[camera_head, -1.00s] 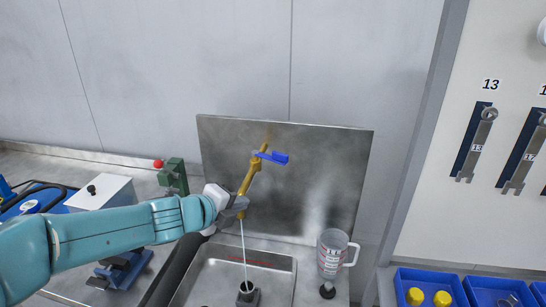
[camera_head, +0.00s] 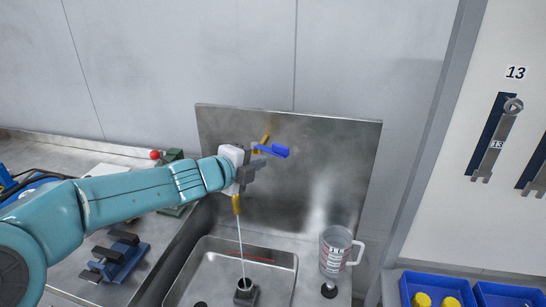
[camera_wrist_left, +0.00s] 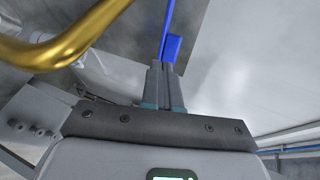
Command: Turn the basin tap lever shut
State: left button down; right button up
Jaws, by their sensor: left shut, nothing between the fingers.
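The basin tap is a brass pipe (camera_head: 236,204) on the metal splashback, with a blue lever (camera_head: 273,150) pointing right at its top. A thin stream of water runs from its spout into the basin (camera_head: 283,278). My left gripper (camera_head: 258,167) is shut and empty, just left of and below the lever, covering the middle of the pipe. In the left wrist view, the shut fingertips (camera_wrist_left: 161,66) are close under the blue lever (camera_wrist_left: 172,45); I cannot tell if they touch. The brass pipe (camera_wrist_left: 60,52) curves at the upper left there. My right gripper is out of view.
A clear measuring jug (camera_head: 334,252) stands right of the basin. A green fixture with a red knob (camera_head: 155,155) is behind my left arm. Blue bins (camera_head: 437,279) are at the lower right. The splashback (camera_head: 330,180) is close behind the tap.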

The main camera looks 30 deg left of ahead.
aim_at(282, 149)
pick_arm(q)
jog(key=w, duration=0.3)
jog(key=w+p, duration=0.1)
jog(key=w, duration=0.1)
jog(key=shift+w+d+f, duration=0.2)
jog(key=shift+w+d, duration=0.05)
jog(key=shift+d, duration=0.15)
jog(key=shift+w+f, duration=0.1)
jog(key=shift+w, duration=0.1)
jog(key=shift+s+r, duration=0.2)
jog(key=shift+s, duration=0.1)
jog(key=shift+w+d+f+p, duration=0.1)
jog(key=shift+w+d+p, duration=0.25)
jog(key=shift+w, duration=0.55)
jog(key=shift+w+d+p, duration=0.2)
jog(key=shift+w+d, duration=0.1)
jog(key=shift+w, duration=0.6)
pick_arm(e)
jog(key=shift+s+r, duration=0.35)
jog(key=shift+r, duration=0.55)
pick_arm(q)
jog(key=shift+s, duration=0.1)
